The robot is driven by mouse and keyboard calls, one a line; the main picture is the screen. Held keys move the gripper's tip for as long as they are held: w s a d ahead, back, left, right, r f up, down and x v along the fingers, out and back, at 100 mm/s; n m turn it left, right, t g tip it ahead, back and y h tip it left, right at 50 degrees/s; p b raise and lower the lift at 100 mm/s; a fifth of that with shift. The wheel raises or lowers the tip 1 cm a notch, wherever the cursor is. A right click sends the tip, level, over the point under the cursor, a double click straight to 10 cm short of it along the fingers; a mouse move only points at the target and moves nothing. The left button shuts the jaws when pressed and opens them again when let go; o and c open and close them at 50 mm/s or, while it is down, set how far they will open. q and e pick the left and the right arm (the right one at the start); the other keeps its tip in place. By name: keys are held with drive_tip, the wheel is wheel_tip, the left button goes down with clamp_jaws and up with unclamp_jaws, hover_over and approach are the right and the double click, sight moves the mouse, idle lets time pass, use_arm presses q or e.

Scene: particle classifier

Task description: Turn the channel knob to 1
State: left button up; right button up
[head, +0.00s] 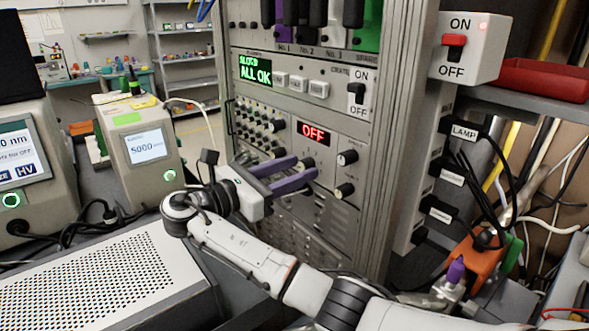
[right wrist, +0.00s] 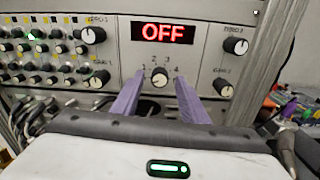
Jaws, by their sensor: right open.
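The channel knob (right wrist: 158,74) is a small round knob on a light panel, below the red OFF display (right wrist: 165,33). The numbers 1, 2, 3 and 4 are set around its upper side. Its pointer is too small to read surely. My right gripper (head: 302,168) is open in front of this panel. In the right wrist view its two purple fingers reach toward the panel, one to each side of the knob in the picture. I cannot tell whether they touch it. In the head view the fingers hide the knob. My left gripper is not in view.
Black knobs (head: 347,157) flank the display on the right. A dense block of small knobs (head: 262,125) lies to its left. A perforated metal box (head: 95,285) stands at the lower left. Black cables (head: 480,180) hang at the right of the rack.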

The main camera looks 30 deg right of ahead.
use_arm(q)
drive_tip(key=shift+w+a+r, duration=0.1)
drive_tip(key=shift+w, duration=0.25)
use_arm(e)
drive_tip(key=shift+d, duration=0.1)
clamp_jaws()
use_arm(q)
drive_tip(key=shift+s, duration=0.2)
